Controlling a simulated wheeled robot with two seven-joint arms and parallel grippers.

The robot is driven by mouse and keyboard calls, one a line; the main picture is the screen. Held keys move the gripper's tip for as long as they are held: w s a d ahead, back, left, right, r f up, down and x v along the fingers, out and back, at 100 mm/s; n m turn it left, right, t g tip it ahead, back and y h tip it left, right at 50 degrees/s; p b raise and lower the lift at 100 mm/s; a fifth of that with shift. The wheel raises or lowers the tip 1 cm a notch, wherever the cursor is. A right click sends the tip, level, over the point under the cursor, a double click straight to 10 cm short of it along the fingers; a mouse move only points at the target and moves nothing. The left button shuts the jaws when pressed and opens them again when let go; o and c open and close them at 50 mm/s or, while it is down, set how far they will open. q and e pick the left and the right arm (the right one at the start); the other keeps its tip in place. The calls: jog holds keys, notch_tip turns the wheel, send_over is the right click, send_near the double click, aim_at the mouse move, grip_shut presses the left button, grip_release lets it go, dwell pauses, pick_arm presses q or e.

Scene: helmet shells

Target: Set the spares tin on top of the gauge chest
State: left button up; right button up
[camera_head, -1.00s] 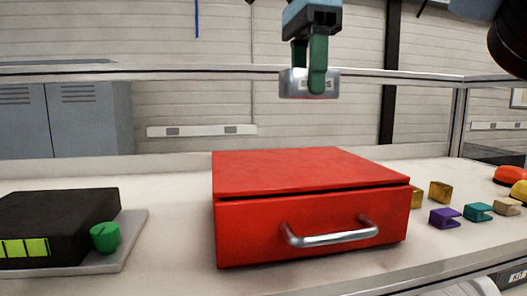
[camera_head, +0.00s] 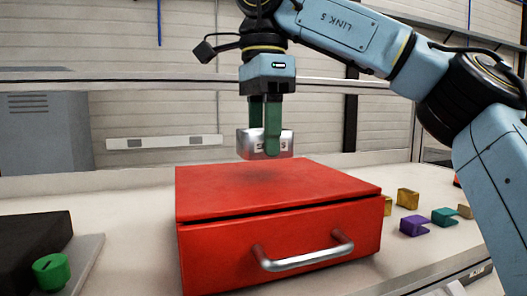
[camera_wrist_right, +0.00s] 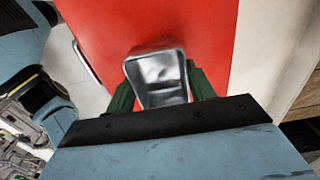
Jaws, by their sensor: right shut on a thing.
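My left gripper is not in view.
A black device with a green knob (camera_head: 51,271) stands on a grey plate at the left. Several small coloured clips, among them a purple one (camera_head: 413,226), lie right of the chest. The chest top is otherwise clear. A metal rail (camera_head: 120,82) runs behind.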

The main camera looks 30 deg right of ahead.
jog(key=shift+w+d+f, duration=0.1)
jog(key=shift+w+f, duration=0.05)
jog(key=shift+f, duration=1.35)
jog(key=o, duration=1)
jog(key=shift+f, duration=0.1)
notch_tip(320, 180, up, 12)
jog(key=shift+r, duration=0.2)
